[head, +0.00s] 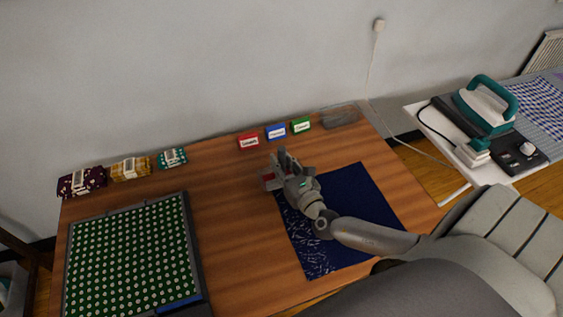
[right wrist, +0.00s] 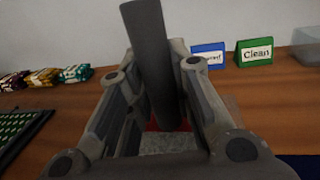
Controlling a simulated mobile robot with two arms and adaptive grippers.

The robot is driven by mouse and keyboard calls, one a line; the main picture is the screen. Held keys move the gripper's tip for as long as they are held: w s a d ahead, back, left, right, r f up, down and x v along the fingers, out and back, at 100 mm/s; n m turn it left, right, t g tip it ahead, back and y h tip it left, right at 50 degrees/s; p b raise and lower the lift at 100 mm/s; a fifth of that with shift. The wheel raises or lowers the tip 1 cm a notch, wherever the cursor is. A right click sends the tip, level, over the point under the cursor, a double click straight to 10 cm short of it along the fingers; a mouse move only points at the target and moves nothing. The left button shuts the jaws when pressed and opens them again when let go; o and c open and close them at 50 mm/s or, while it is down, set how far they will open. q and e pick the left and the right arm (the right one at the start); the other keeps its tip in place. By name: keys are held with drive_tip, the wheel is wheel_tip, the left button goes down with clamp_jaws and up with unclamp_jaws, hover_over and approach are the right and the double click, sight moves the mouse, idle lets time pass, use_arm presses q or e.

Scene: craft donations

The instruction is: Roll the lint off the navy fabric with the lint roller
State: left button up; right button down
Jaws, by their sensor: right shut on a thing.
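The navy fabric (head: 360,205) lies flat on the table. White lint flecks cover its left and lower-left part; its right part looks clean. My right gripper (head: 283,165) is over the fabric's upper-left edge, shut on the lint roller. The roller's dark grey handle (right wrist: 150,60) stands up between the fingers, slightly tilted, in the right wrist view. A pale surface with a red part shows below the fingers there; whether the roller touches the fabric is hidden. My left gripper is not in view.
Red (head: 248,141), blue (head: 276,132) and green (head: 301,124) signs stand behind the fabric, beside a clear tray (head: 340,117). A green dotted board (head: 203,275) and folded fabric bundles (head: 130,168) are at left. An iron (head: 487,103) stands on a separate board at right. Bare wood lies left of the fabric.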

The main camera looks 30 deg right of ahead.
drive_tip(key=shift+f+b, duration=0.3)
drive_tip(key=shift+f, duration=0.05)
drive_tip(key=shift+s, duration=0.1)
drive_tip(key=shift+s+a, duration=0.1)
drive_tip(key=shift+s, duration=0.15)
drive_tip(key=s+a, duration=0.3)
drive_tip(key=s, duration=1.1)
drive_tip(key=s+a+p, duration=0.1)
drive_tip(key=s+a, duration=0.2)
drive_tip(key=s, duration=1.1)
drive_tip(key=shift+s+a, duration=0.15)
drive_tip(key=shift+a, duration=0.25)
wheel_tip(320, 180, up, 14)
drive_tip(key=p, duration=1.4)
